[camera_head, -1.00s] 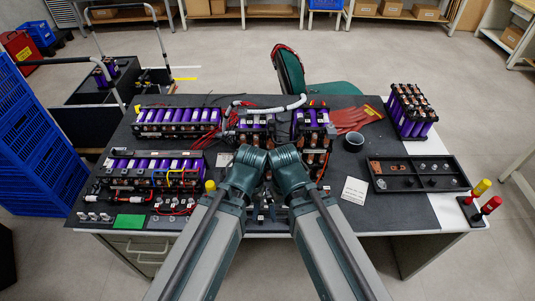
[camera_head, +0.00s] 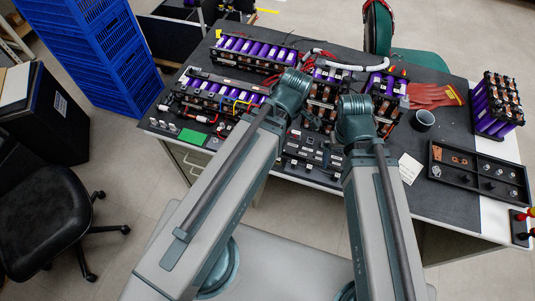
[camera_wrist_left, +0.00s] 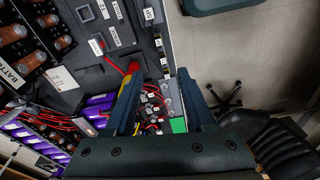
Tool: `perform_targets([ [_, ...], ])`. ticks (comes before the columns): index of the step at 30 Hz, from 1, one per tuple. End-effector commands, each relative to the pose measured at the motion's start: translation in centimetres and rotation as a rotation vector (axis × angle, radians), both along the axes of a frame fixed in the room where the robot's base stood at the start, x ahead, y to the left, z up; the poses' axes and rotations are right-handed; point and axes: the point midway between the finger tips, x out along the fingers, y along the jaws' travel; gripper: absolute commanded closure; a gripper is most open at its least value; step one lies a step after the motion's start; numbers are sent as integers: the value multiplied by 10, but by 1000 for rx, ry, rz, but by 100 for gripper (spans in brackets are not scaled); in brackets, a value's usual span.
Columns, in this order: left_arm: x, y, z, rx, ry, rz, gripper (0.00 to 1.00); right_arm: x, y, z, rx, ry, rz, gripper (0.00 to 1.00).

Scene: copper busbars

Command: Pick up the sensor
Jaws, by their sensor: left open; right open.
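I cannot tell for sure which part is the sensor. Several small labelled metal parts (camera_head: 165,125) lie at the table's front left edge, beside a green card (camera_head: 192,138); the card also shows in the left wrist view (camera_wrist_left: 178,125). My left gripper (camera_wrist_left: 160,92) is open, with nothing between its fingers. Small parts show beyond and between the fingers in that view. In the head view my left arm's wrist covers its fingers. My right gripper (camera_head: 354,122) is over the table's front middle, apart from the left one; its fingertips are mostly hidden.
Purple battery modules (camera_head: 255,52) with wires fill the table's back and left. A black parts tray (camera_head: 432,168), a dark cup (camera_head: 423,120) and red gloves (camera_head: 432,95) are at right. Blue crates (camera_head: 95,60) and a black chair (camera_head: 45,215) stand left of the table.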

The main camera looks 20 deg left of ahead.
Motion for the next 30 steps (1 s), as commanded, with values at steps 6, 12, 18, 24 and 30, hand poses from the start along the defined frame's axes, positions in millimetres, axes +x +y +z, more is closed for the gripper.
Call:
perform_targets([
  [6, 3, 13, 8, 9, -35, 293, 45, 0, 0, 8, 0, 0, 0, 0],
  [12, 4, 15, 8, 10, -41, 349, 45, 0, 0, 8, 0, 0, 0, 0],
  [18, 3, 15, -1, 10, -41, 347, 45, 0, 0, -1, 0, 0, 0, 0],
  [24, 3, 18, -26, 10, -41, 345, 45, 0, 0, -26, 0, 0, 0, 0],
  [30, 2, 21, -55, 10, -41, 345, 45, 0, 0, -55, 0, 0, 0, 0],
])
